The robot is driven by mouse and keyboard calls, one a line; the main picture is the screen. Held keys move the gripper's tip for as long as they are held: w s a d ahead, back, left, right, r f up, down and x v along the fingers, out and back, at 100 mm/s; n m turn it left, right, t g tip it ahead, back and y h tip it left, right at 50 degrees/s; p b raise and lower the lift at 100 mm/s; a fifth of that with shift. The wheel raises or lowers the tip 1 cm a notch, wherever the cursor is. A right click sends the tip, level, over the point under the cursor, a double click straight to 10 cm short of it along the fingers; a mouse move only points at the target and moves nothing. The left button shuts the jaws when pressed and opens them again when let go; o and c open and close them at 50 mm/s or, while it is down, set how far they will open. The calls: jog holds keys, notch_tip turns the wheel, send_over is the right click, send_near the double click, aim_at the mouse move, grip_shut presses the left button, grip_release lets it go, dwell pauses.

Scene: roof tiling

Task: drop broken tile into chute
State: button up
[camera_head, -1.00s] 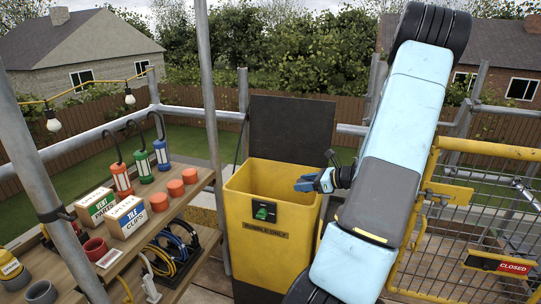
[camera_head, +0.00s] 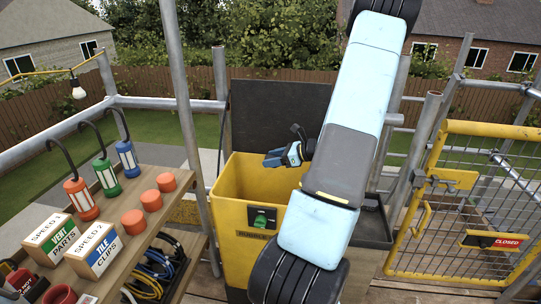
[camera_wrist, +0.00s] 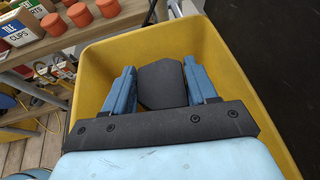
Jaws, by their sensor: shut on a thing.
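The yellow rubble chute (camera_head: 232,205) stands in the middle of the head view with its top open. Its dark lid (camera_head: 280,110) stands raised behind the opening. My gripper (camera_head: 274,159) is over the opening. In the wrist view its two blue fingers (camera_wrist: 160,82) are shut on a dark grey broken tile (camera_wrist: 162,88) with a rounded, uneven top edge. The yellow chute walls (camera_wrist: 215,50) surround the tile and fingers in that view. The tile is hard to make out in the head view. The chute's inner floor is hidden.
A wooden shelf (camera_head: 165,205) at the left holds lanterns, orange caps and boxes of clips and vent parts (camera_head: 92,250). A scaffold pole (camera_head: 184,110) rises between shelf and chute. A yellow mesh gate (camera_head: 470,215) with a closed sign stands at the right.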

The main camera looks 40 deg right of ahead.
jog(key=shift+a+f, duration=0.1)
jog(key=shift+f, duration=2.15)
jog(key=o, duration=1.2)
jog(key=shift+o, duration=0.2)
jog(key=v, duration=1.3)
jog(key=shift+s+d, duration=0.25)
jog(key=shift+s, duration=0.05)
jog(key=shift+r, duration=0.1)
